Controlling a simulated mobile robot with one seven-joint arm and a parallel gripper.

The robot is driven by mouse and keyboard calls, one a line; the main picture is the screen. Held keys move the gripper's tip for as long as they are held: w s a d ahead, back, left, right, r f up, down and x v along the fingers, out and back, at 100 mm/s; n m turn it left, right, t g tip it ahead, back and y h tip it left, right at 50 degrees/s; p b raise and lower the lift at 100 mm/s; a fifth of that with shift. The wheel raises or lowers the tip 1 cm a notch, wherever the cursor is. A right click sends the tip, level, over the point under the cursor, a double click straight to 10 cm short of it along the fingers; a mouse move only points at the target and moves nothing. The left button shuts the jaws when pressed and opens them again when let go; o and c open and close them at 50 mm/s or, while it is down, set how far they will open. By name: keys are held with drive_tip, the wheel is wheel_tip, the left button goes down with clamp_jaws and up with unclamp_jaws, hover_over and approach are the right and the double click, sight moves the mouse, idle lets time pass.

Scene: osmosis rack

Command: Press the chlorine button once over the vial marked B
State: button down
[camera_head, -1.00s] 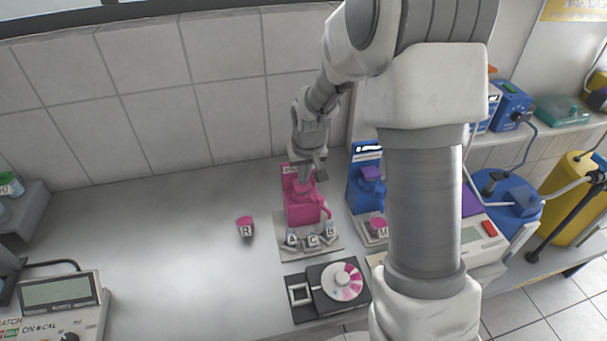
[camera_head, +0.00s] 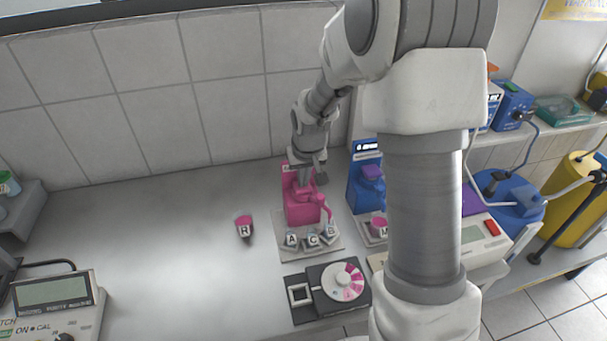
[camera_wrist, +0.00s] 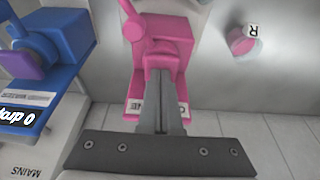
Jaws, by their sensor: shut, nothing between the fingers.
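The pink dispenser (camera_head: 301,208) stands at the back of the bench. Its cut-off label in the wrist view starts with C; its body (camera_wrist: 162,45) fills the middle there. Its pink spout (camera_head: 328,211) reaches out at the right, near the vial marked B (camera_head: 329,232); I cannot tell whether it is exactly over it. Vials A (camera_head: 291,240) and C (camera_head: 311,241) stand to the left of B. My gripper (camera_head: 303,182) is shut and empty, pointing down at the dispenser's top. Its fingertips (camera_wrist: 161,74) hide the button; contact cannot be told.
A blue dispenser (camera_head: 366,190) stands close on the right, with a vial marked M (camera_head: 379,227) below it. A vial marked R (camera_head: 244,229) stands alone to the left. A dial device (camera_head: 343,281) lies in front.

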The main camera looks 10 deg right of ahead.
wheel_tip(320, 180, up, 4)
drive_tip(key=p, duration=0.3)
drive_tip(key=shift+r, duration=0.1)
drive_tip(key=b+v, duration=0.1)
drive_tip(key=v, duration=0.8)
drive_tip(key=shift+r, duration=0.4)
drive_tip(key=shift+s, duration=0.1)
drive_tip(key=s+r+t, duration=0.1)
drive_tip(key=s+r, duration=0.3)
drive_tip(key=s, duration=0.8)
drive_tip(key=s+r+t, duration=0.1)
drive_tip(key=s+r, duration=0.3)
drive_tip(key=s, duration=0.8)
drive_tip(key=shift+a+r, duration=0.15)
drive_tip(key=shift+r, duration=0.15)
drive_tip(key=shift+s, duration=0.15)
idle(3.1)
